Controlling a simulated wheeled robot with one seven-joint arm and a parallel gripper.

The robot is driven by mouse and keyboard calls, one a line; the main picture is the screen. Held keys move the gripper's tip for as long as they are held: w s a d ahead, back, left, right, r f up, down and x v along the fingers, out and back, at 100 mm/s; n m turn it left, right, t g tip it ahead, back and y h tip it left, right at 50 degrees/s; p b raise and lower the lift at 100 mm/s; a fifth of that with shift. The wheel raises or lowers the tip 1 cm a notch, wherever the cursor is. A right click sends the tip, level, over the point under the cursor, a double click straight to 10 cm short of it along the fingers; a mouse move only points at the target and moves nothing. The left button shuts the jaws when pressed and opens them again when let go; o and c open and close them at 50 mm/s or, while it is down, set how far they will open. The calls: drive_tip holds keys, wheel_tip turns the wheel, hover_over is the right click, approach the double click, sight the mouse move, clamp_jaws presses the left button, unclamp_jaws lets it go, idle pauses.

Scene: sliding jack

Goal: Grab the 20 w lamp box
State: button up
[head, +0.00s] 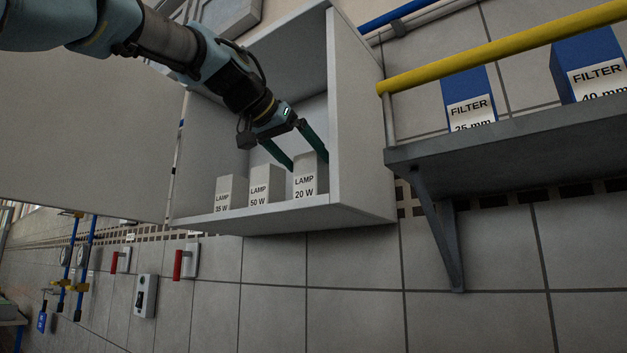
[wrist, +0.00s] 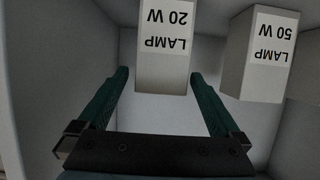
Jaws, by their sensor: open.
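The 20 W lamp box (head: 305,180) is a grey-white box with a "LAMP 20 W" label, standing rightmost of three boxes on the floor of an open wall cabinet. My gripper (head: 309,166) is open, its two green fingers reaching into the cabinet at this box. In the wrist view the 20 W lamp box (wrist: 164,60) appears upside down between and just beyond the fingertips of my gripper (wrist: 160,75). There is a gap on each side, and I see no contact.
The 50 W lamp box (head: 260,190) stands just left of the 20 W one, and the 35 W lamp box (head: 223,194) is further left. The cabinet's right wall (head: 355,130) is close on the right. A shelf (head: 500,140) with filter boxes and a yellow rail is outside, to the right.

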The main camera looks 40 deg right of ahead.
sight(313, 170)
drive_tip(key=shift+p+x, duration=0.6)
drive_tip(key=shift+x, duration=1.3)
drive_tip(key=shift+w+a+f, duration=0.1)
drive_tip(key=c, duration=1.4)
